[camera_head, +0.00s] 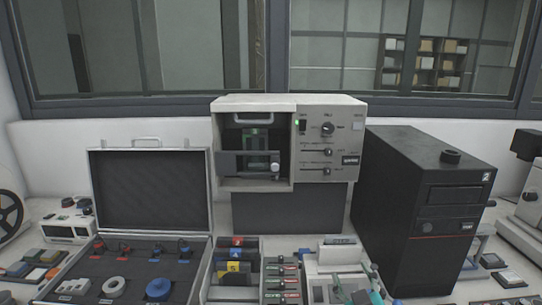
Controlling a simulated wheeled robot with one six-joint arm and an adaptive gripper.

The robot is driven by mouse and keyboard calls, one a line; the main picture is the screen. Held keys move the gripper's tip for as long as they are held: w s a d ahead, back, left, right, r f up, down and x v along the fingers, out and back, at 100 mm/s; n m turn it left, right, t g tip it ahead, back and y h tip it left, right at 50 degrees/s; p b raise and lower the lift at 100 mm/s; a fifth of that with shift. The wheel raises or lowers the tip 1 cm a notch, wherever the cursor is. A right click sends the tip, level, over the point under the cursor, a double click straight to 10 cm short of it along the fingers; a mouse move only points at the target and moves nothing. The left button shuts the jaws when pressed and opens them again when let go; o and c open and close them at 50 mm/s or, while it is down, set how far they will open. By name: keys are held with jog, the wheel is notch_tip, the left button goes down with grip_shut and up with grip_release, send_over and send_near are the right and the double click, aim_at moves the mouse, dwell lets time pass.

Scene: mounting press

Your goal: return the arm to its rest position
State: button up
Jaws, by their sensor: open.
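Neither my arm nor my gripper shows in the head view, so its pose cannot be seen. The mounting press (330,175), a pale grey box, stands at the back centre. Its left side has a window opening with a dark bar across the front and a greenish clear part inside. Its right side has a dial, sliders and a lit green lamp.
An open case (150,195) with rings and small tools lies left. Coloured bins (237,262) and teal-handled tools (375,296) crowd the front. Little bench surface is clear.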

jog(key=s+f+m+g, duration=0.1)
jog(key=s+f+m, duration=0.1)
jog(key=s+f, duration=1.7)
jog(key=s+r+m+g, duration=0.1)
jog(key=s+r+m, duration=0.1)
jog(key=s, duration=2.6)
jog(key=shift+r+m, duration=0.2)
jog(key=shift+m, duration=0.3)
